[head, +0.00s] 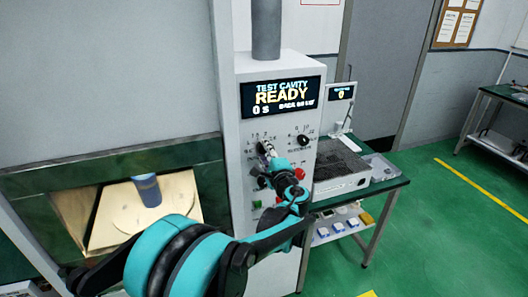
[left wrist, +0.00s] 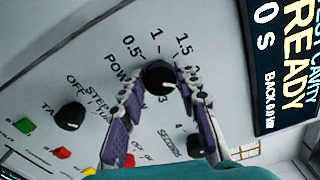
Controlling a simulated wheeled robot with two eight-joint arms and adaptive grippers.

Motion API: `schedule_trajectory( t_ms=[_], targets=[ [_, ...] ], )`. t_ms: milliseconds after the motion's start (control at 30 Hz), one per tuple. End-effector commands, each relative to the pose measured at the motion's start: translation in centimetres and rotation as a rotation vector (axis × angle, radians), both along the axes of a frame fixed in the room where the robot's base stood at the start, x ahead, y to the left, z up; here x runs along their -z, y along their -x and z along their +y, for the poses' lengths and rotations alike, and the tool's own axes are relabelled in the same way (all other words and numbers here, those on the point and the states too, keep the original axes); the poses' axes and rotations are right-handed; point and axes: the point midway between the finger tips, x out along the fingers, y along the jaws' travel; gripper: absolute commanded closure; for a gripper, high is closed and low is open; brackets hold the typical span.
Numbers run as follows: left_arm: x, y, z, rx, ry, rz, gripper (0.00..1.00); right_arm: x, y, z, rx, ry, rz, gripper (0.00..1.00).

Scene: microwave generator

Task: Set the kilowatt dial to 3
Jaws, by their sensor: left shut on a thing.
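The kilowatt dial (left wrist: 160,75) is a round black knob on the white front panel, with 0.5, 1, 1.5 and 3 readable around it in the left wrist view. My left gripper (left wrist: 158,88) has its two purple-grey fingers on either side of the knob and is shut on it. In the head view my left gripper (head: 266,150) is at the panel's upper left dial, below the display, and mostly covers that knob. I cannot tell where the knob's pointer is set. My right gripper is not in view.
A second black knob (head: 303,140) sits to the right on the panel. Another knob (left wrist: 70,115) and coloured buttons are lower down. The display (head: 281,97) reads READY and 0 s. The open cavity (head: 75,212) holds a blue cylinder (head: 147,190). A green-topped bench (head: 390,187) stands right.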

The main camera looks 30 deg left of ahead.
Motion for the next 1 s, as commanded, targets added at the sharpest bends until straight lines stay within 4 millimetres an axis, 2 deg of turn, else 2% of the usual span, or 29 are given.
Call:
schedule_trajectory(
  t_ms=[1000],
  targets=[
    [-0.16,-0.13,-0.08,0.0,-0.623,0.729,0.97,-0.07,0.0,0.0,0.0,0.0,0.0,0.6]
  ],
)
